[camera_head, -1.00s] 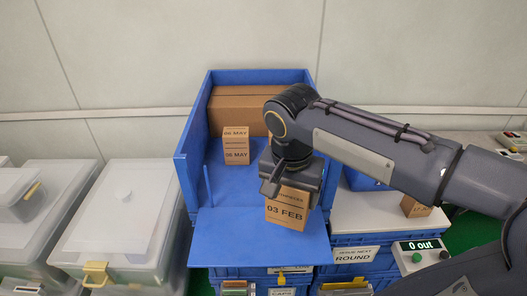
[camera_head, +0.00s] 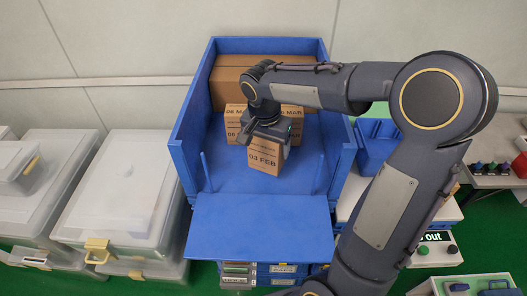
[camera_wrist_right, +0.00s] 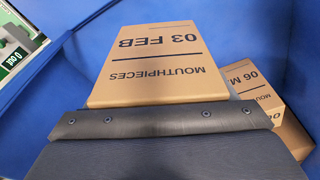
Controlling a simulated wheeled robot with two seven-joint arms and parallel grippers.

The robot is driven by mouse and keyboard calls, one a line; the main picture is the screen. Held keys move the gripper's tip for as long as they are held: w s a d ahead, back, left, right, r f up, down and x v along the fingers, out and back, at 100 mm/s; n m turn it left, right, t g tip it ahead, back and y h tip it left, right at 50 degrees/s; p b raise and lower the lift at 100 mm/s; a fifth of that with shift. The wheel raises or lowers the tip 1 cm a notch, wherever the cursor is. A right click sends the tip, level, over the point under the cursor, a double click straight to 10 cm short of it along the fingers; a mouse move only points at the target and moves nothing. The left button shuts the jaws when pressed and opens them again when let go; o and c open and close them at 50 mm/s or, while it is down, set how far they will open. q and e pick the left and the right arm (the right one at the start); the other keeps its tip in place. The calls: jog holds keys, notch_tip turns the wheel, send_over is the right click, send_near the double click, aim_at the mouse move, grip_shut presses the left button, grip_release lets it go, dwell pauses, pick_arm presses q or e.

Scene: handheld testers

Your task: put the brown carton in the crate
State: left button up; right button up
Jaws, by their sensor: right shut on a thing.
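The brown carton marked 03 FEB (camera_head: 265,156) is inside the blue crate (camera_head: 180,145), in front of other cartons. It also fills the middle of the right wrist view (camera_wrist_right: 160,65), where MOUTHPIECES shows on its label. My right gripper (camera_head: 268,133) is shut on the carton's upper part from above. I cannot tell whether the carton's bottom touches the crate floor. The crate's front flap (camera_head: 262,228) is folded down toward me. My left gripper is not in view.
Small cartons marked 06 MAR (camera_head: 234,112) stand behind the held one, partly hidden by my gripper. A larger brown box (camera_head: 226,78) lies along the crate's back wall. Clear-lidded bins (camera_head: 120,185) stand at left. The crate floor in front is bare.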

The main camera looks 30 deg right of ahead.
aim_at(263, 155)
jog(key=shift+w+f, duration=0.9)
jog(key=shift+f, duration=0.2)
jog(key=shift+w+f, duration=0.1)
jog(key=shift+f, duration=1.55)
jog(key=shift+f, duration=0.1)
jog(key=shift+f, duration=0.15)
jog(key=o, duration=1.1)
jog(key=shift+c, duration=0.2)
